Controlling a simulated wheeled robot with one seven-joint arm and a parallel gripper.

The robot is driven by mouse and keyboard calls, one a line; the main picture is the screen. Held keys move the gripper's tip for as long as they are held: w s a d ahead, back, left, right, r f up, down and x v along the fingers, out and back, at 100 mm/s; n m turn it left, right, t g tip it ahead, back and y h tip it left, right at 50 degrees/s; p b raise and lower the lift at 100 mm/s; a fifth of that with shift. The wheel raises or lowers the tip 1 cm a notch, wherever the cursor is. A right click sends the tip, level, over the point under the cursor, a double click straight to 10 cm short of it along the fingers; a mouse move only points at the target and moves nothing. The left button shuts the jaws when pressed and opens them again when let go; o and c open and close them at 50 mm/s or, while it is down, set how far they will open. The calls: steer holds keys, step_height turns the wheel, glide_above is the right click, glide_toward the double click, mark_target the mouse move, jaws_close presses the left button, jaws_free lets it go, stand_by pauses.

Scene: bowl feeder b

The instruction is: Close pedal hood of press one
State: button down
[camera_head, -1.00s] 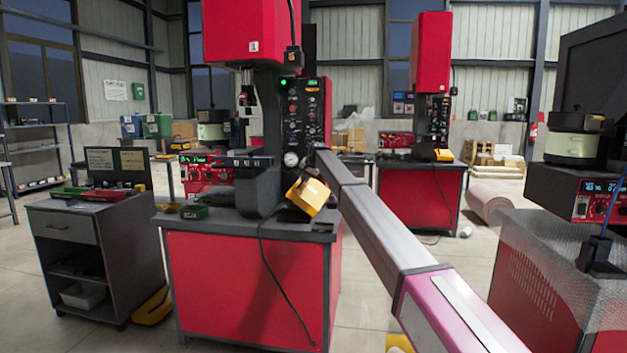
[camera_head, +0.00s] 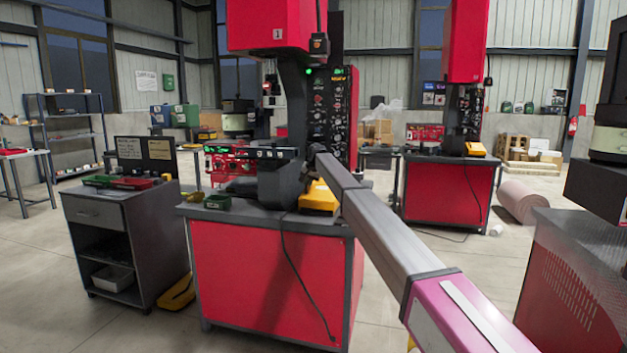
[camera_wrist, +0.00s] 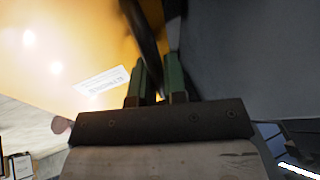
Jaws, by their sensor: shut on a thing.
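Press one (camera_head: 268,25) is the red press with a label 1 on its head, on a red bench in the middle of the head view. Its yellow pedal hood (camera_head: 318,198) lies about level on the bench top, at the right of the press column. In the wrist view the yellow hood (camera_wrist: 70,45) fills the upper left, with a white label on it. My gripper (camera_wrist: 157,92) has its two green fingers close together at a dark strip beside the yellow surface, shut on the hood. In the head view my arm hides the fingers and part of the hood.
A dark control panel (camera_head: 342,118) stands right behind the hood. A green tray (camera_head: 217,201) lies at the bench's left. A second press (camera_head: 450,190) with a yellow hood stands at the back right. A grey cabinet (camera_head: 110,240) is at the left, with open floor in front.

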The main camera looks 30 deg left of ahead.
steer(key=shift+s+a+f, duration=0.1)
steer(key=shift+a+f, duration=0.1)
steer(key=shift+f, duration=0.1)
steer(key=c, duration=1.2)
jaws_free()
steer(key=shift+f, duration=0.1)
steer(key=shift+o, duration=0.2)
steer(key=v, duration=1.1)
steer(key=shift+a, duration=0.1)
